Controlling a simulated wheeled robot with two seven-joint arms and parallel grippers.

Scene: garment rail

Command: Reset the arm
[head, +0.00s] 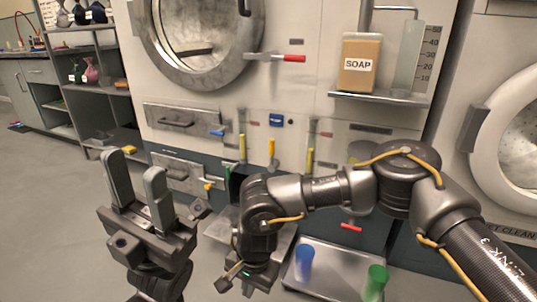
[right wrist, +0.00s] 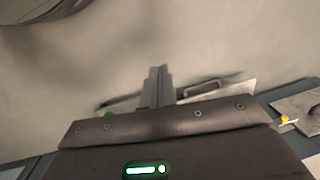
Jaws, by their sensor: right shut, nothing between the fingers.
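My left gripper (head: 133,165) stands at the lower left of the head view, fingers pointing up and spread apart with nothing between them. My right arm comes in from the lower right, bends at a raised elbow and reaches across in front of the machine. Its right gripper (head: 224,284) hangs low near the bottom middle, partly hidden by its own wrist. In the right wrist view the right gripper's fingers (right wrist: 159,72) lie together and are empty, in front of a blurred pale surface.
A tray (head: 335,262) holds a blue cup (head: 304,262) and a green cup (head: 375,282) beneath my right arm.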

